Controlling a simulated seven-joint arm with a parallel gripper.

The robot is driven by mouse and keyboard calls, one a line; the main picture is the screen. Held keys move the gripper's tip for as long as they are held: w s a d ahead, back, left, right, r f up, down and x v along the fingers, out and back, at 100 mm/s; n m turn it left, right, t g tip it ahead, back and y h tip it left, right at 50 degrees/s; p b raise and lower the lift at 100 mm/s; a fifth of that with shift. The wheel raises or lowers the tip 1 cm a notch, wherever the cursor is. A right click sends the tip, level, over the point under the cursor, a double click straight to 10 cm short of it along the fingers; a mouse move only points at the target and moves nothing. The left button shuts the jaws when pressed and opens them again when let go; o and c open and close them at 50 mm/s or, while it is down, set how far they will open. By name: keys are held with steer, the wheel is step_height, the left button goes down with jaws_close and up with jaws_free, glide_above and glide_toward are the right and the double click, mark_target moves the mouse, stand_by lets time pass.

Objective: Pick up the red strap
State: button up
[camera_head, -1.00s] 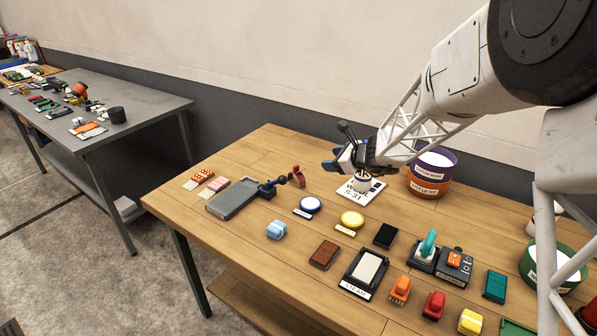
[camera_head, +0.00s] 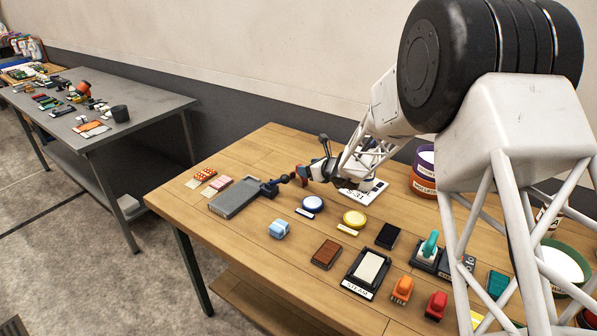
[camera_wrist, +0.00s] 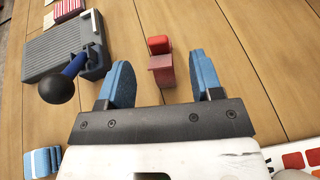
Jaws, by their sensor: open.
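The red strap (camera_wrist: 160,68) is a small red piece with a brighter red block at its far end. In the wrist view it lies between and slightly beyond the two blue fingertips, with clear gaps on both sides. My gripper (camera_wrist: 158,78) is open and empty. In the head view the red strap (camera_head: 299,171) shows just left of my gripper (camera_head: 306,175), which partly hides it. Contact between them does not show.
A grey plate (camera_head: 234,197) with a blue lever and black knob (camera_wrist: 57,89) lies to the left, close to the gripper. The wooden table's (camera_head: 240,248) front-left part is bare.

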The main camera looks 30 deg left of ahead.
steer(key=shift+x, duration=1.2)
steer(key=shift+a+f, duration=0.15)
steer(key=shift+x, duration=2.45)
steer(key=shift+s, duration=0.1)
steer(key=c, duration=1)
steer(key=shift+r, duration=1.75)
steer(key=s+d, duration=0.3)
steer(key=s+d+r, duration=0.1)
steer(key=s+d, duration=0.7)
steer(key=shift+s+d+r, duration=0.1)
steer(key=shift+s+r, duration=0.05)
steer(key=shift+r, duration=0.1)
